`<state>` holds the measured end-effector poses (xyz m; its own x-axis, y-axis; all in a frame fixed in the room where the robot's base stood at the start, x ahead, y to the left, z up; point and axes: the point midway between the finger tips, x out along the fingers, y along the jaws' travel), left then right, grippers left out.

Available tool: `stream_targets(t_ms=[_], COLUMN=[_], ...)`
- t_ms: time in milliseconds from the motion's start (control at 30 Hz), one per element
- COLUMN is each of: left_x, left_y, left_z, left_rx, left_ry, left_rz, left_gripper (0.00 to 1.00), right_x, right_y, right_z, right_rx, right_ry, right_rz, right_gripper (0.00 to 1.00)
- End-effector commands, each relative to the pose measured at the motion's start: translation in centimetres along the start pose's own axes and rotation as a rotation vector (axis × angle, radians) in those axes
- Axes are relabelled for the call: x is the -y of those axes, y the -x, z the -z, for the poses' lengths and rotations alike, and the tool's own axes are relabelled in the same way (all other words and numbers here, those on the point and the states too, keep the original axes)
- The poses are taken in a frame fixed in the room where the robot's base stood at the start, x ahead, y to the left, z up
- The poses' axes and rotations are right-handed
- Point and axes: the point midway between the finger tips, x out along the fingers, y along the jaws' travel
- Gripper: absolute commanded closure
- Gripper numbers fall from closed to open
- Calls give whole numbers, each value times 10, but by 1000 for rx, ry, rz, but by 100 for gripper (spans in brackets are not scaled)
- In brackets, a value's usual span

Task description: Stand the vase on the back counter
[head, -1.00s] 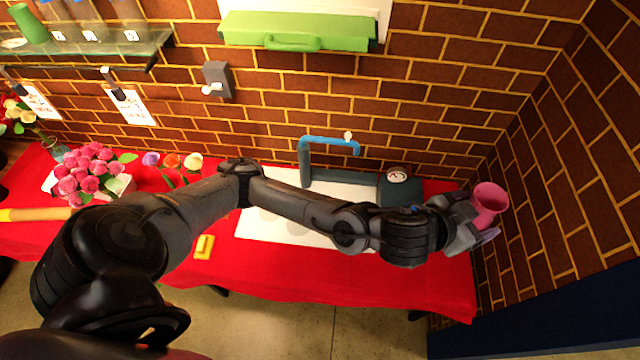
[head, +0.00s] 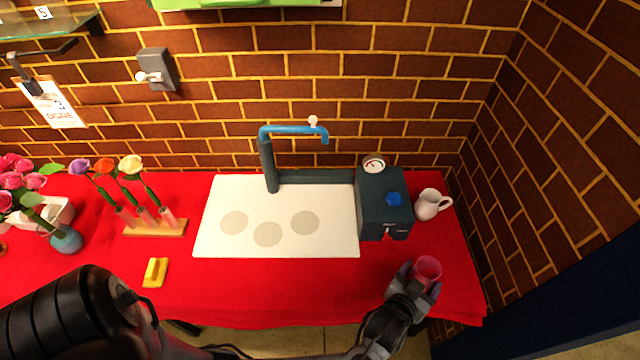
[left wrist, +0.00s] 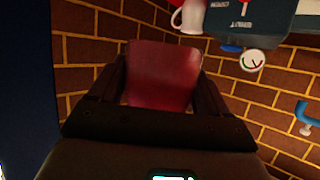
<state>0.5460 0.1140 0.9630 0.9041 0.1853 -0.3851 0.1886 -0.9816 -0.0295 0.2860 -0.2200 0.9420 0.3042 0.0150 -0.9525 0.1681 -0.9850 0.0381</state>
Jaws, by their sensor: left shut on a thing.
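The pink vase (head: 428,268) is at the right front part of the red-covered counter (head: 290,290) in the head view. My left gripper (head: 413,283) is shut on it, with a finger on either side. The vase is upright or nearly so, its open mouth facing up; I cannot tell whether its base touches the cloth. In the left wrist view the vase (left wrist: 160,75) fills the space between the two dark fingers. My right gripper is not in view.
A white pitcher (head: 431,204) and a dark box with a gauge (head: 383,205) stand just behind the vase. A white mat (head: 275,220) with a blue-spouted tap (head: 292,130) lies left of them. The brick side wall (head: 520,190) is close on the right. A yellow block (head: 155,272) lies farther left.

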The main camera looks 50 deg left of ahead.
Motion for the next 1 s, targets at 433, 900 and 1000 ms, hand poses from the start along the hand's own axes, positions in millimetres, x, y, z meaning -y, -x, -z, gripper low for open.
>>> stream_targets(t_ms=[433,900,1000], left_x=[10,38,44], left_y=[1,-75,-94], left_z=[-78,-94,-98], left_rx=[-2,-5,-5], left_ry=[37,35,36], left_rz=[82,87,85], left_gripper=[78,78,78], right_x=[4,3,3], right_y=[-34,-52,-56], right_z=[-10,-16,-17], right_rx=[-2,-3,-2], right_ry=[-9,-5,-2], right_rz=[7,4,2], right_gripper=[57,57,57])
